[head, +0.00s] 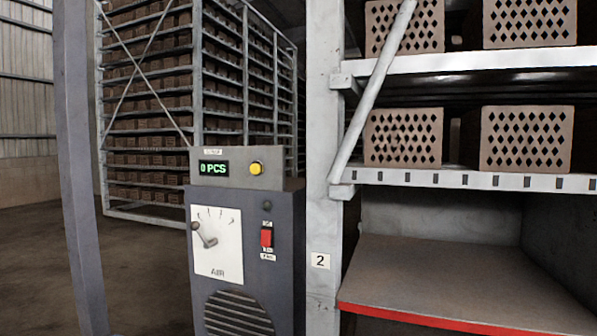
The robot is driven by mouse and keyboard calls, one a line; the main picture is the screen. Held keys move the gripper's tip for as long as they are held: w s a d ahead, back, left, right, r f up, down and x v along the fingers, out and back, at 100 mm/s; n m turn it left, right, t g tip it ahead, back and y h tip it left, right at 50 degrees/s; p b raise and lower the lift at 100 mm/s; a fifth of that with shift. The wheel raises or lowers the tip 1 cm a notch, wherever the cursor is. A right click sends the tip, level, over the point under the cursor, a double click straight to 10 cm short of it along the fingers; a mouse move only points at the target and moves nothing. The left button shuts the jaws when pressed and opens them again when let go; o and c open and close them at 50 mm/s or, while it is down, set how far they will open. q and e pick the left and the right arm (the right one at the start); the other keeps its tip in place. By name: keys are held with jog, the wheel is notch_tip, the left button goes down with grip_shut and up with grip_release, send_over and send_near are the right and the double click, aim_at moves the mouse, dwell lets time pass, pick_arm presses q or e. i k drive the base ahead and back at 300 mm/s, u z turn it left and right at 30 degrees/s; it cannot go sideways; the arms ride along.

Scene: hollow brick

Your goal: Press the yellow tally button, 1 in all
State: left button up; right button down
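The yellow tally button (256,168) is a round knob on the right of the grey counter box (237,180). To its left, the box's green display (214,168) reads "0 PCS". The box sits on top of a dark grey cabinet (285,240). Nothing covers or touches the button. Neither of my grippers is in the head view.
The cabinet carries a dial plate with a lever marked AIR (217,242) and a red switch (266,237). A rack post (322,200) stands right of it, with hollow bricks (403,138) on shelves and a red-edged shelf (440,280) below. Left floor is mostly clear.

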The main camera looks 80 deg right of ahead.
aim_at(256, 168)
jog(key=k, duration=0.45)
jog(key=z, duration=0.8)
